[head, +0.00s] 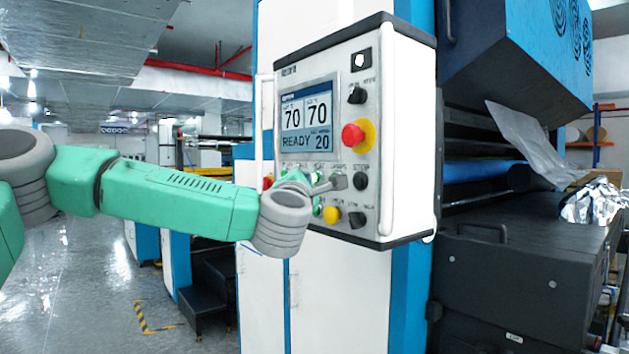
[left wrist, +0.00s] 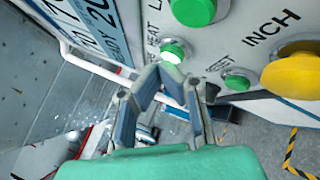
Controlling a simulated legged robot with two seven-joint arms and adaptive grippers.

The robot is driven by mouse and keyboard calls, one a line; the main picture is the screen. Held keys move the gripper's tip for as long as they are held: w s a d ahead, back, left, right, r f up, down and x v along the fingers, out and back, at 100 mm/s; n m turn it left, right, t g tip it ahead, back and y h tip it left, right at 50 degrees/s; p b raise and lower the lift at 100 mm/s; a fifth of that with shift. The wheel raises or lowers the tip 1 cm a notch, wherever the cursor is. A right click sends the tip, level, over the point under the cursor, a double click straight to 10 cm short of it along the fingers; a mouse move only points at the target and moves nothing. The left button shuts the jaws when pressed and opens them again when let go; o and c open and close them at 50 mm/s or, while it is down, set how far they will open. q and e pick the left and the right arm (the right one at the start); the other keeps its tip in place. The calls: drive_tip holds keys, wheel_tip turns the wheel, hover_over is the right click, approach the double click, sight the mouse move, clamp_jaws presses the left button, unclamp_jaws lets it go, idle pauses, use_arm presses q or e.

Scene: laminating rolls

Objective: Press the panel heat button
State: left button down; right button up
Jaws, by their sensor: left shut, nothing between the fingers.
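The white control panel (head: 345,55) stands in front of my left arm in the head view. In the left wrist view, a green button (left wrist: 176,49) sits beside lettering that reads "HEAT", with the rest of the label partly hidden. My left gripper (left wrist: 158,70) is shut and empty, its fingertips right at the lower edge of this button. I cannot tell whether they touch it. In the head view my left gripper (head: 318,186) is at the lower left of the panel and hides part of the button rows. My right gripper is not in view.
Other controls are close by: a larger green button (left wrist: 194,8), a small green button (left wrist: 237,79) and a yellow INCH button (left wrist: 294,74). A red emergency knob (head: 353,135) sits higher on the panel. The screen (head: 308,117) reads 70, 70, READY, 20. Dark machinery (head: 520,270) stands right.

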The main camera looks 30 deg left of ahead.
use_arm(q)
drive_tip(key=shift+w+d, duration=0.15)
drive_tip(key=shift+w, duration=0.25)
idle(0.3)
drive_tip(key=shift+s, duration=0.1)
drive_tip(key=shift+s+a+b, duration=0.3)
drive_tip(key=shift+s+b, duration=0.2)
drive_tip(key=shift+s, duration=0.2)
drive_tip(key=s, duration=0.1)
drive_tip(key=s+a+b, duration=0.1)
drive_tip(key=s, duration=0.1)
drive_tip(key=s+a, duration=0.1)
drive_tip(key=shift+s+b, duration=0.3)
drive_tip(key=shift+b, duration=0.05)
idle(0.7)
